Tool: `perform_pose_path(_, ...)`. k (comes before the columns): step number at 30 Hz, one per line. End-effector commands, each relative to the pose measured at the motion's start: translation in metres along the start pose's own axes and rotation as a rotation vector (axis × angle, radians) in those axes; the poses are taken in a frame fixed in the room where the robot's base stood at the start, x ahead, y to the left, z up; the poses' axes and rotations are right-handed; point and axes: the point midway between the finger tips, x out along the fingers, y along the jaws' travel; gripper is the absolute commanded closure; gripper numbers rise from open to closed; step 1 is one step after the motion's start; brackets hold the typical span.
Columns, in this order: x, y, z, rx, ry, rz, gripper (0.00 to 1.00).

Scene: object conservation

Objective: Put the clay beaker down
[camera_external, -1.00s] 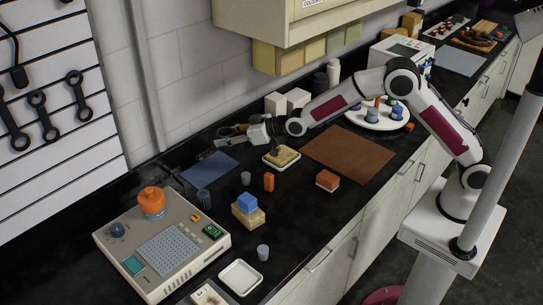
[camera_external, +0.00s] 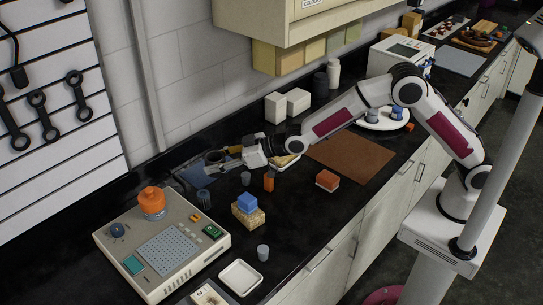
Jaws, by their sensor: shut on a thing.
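The clay beaker (camera_external: 214,156) appears as a small dark round rim at the end of my arm, at the back of the black counter near the wall. My gripper (camera_external: 212,161) is shut on it and reaches left, over the blue mat (camera_external: 200,177). The fingers and wrist cover much of the beaker. It seems to be held above the mat, but I cannot tell the exact gap.
A dark blue cup (camera_external: 204,198), a grey cup (camera_external: 246,178) and an orange block (camera_external: 269,184) stand nearby. The machine with an orange-topped jar (camera_external: 152,202) is front left. The brown mat (camera_external: 350,158) is bare.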

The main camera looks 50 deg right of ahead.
Motion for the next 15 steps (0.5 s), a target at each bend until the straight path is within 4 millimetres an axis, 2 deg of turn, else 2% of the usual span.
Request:
perform_pose_path(1,-0.002,-0.019,-0.001,-0.011,0.001,-0.023,0.84)
perform_pose_path(3,-0.006,-0.043,-0.001,-0.025,0.002,-0.051,0.84)
perform_pose_path(15,-0.038,-0.175,0.011,-0.103,0.000,-0.215,0.84)
